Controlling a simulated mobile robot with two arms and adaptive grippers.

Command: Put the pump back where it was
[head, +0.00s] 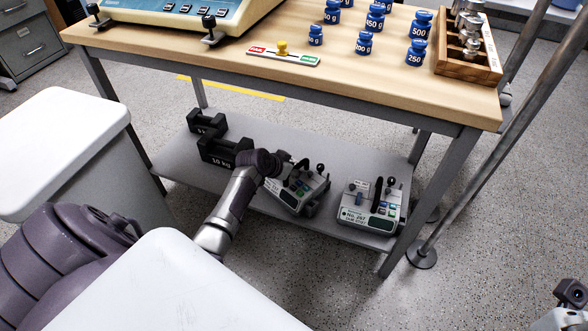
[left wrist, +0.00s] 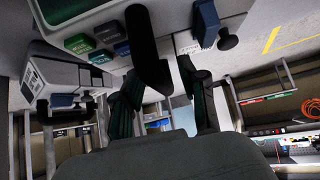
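Two pale grey pumps with black handles are at the right part of the lower shelf (head: 250,190). The left pump (head: 300,188) sits turned, near the shelf's front edge. The right pump (head: 372,210) stands apart from it. My left gripper (head: 280,160) is at the left pump's upper left, its fingers mostly hidden by my wrist. In the left wrist view the gripper (left wrist: 166,105) shows two dark fingers apart, with the near pump's black handle (left wrist: 146,45) at the gap. I cannot tell whether they touch it. The other pump (left wrist: 62,78) shows at left. My right gripper's fingers are not visible.
Black weights (head: 222,150) stand left of the pumps on the shelf. The wooden tabletop (head: 380,78) above carries a scale (head: 180,12), blue weights (head: 364,43) and a wooden weight box (head: 468,62). A table leg (head: 410,228) and a slanted metal pole (head: 500,135) are at right.

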